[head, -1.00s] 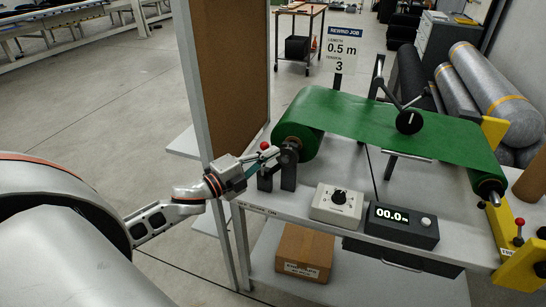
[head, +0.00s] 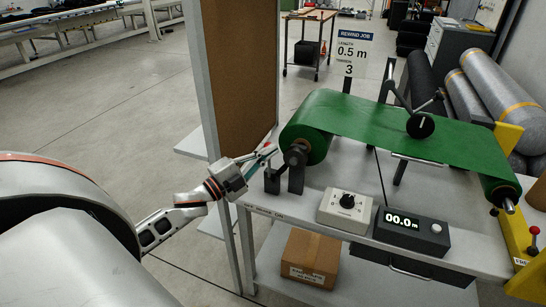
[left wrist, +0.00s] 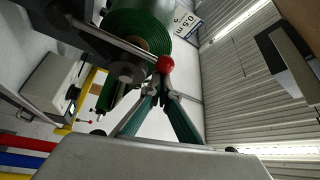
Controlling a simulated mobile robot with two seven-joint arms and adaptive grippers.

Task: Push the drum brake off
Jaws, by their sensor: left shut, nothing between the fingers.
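The green drum roll (head: 313,130) sits at the left end of the rewind bench. In the left wrist view a metal lever with a red ball knob (left wrist: 166,64) crosses in front of the green roll (left wrist: 137,32); I take it for the drum brake lever. My left gripper (head: 271,149) is shut and empty, its tips beside the drum's left shaft end. In the left wrist view the gripper tips (left wrist: 163,90) are close below the knob; I cannot tell whether they touch it. In the head view the knob is not clear behind the fingers. My right gripper is not in view.
A brown board panel (head: 239,80) stands close behind my left gripper. A dial box (head: 344,210) and a counter (head: 410,231) reading 00.0 m sit on the bench front. A sign (head: 352,50) reads 0.5 m, 3. A cardboard box (head: 310,258) is on the lower shelf.

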